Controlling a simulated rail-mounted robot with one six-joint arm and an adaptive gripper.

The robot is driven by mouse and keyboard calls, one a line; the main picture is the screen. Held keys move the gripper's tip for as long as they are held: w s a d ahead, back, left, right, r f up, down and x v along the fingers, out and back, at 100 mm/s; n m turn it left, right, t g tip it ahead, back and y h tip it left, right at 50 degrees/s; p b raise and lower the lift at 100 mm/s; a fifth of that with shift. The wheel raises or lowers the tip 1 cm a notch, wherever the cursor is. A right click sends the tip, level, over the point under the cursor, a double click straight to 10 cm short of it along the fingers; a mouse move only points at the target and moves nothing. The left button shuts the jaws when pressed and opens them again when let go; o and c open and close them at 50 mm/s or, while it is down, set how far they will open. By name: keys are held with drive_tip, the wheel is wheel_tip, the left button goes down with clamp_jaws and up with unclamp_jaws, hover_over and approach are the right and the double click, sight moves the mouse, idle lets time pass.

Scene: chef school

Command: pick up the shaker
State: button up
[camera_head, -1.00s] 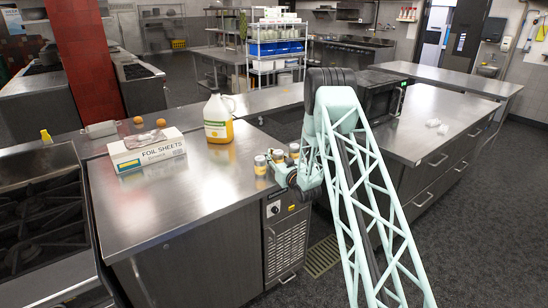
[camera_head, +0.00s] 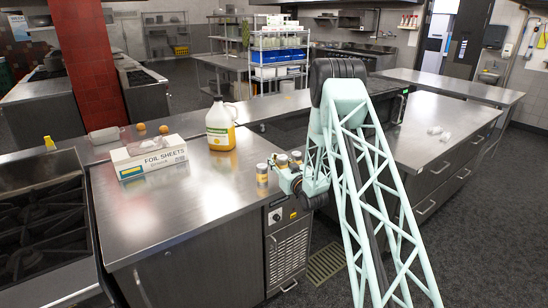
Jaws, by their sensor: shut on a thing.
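Several small shakers with metal tops and yellowish bodies stand close together at the right front corner of the steel counter (camera_head: 150,228). One shaker (camera_head: 262,173) is at the left, clear of my gripper. Another shaker (camera_head: 281,159) is at my gripper's fingers, with its lower part hidden. A third shaker (camera_head: 296,156) shows just behind, partly covered by my arm. My gripper (camera_head: 279,168) reaches in from the right at the counter's edge and is shut on the middle shaker. The fingers are small and partly hidden, and I cannot tell whether that shaker is clear of the counter.
A jug of yellow liquid (camera_head: 221,128) and a foil sheets box (camera_head: 150,159) stand on the same counter. Two brown eggs (camera_head: 163,129) lie behind the box. A stove (camera_head: 42,225) is at the left. The counter's front middle is clear.

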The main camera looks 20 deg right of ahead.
sight(280, 168)
drive_tip(key=s+a, duration=0.1)
drive_tip(key=s, duration=0.2)
drive_tip(key=s+a, duration=0.1)
drive_tip(key=s, duration=0.3)
drive_tip(key=s+a+r, duration=0.1)
drive_tip(key=s, duration=0.2)
drive_tip(key=shift+s, duration=0.4)
drive_tip(key=shift+r, duration=0.1)
drive_tip(key=shift+r, duration=2.45)
drive_tip(key=a+r, duration=0.3)
drive_tip(key=a, duration=0.9)
drive_tip(key=w+a+r, duration=0.1)
drive_tip(key=a+r, duration=0.2)
drive_tip(key=a, duration=0.9)
drive_tip(key=shift+w+a+r, duration=0.3)
drive_tip(key=shift+a+r, duration=0.05)
drive_tip(key=shift+a, duration=0.05)
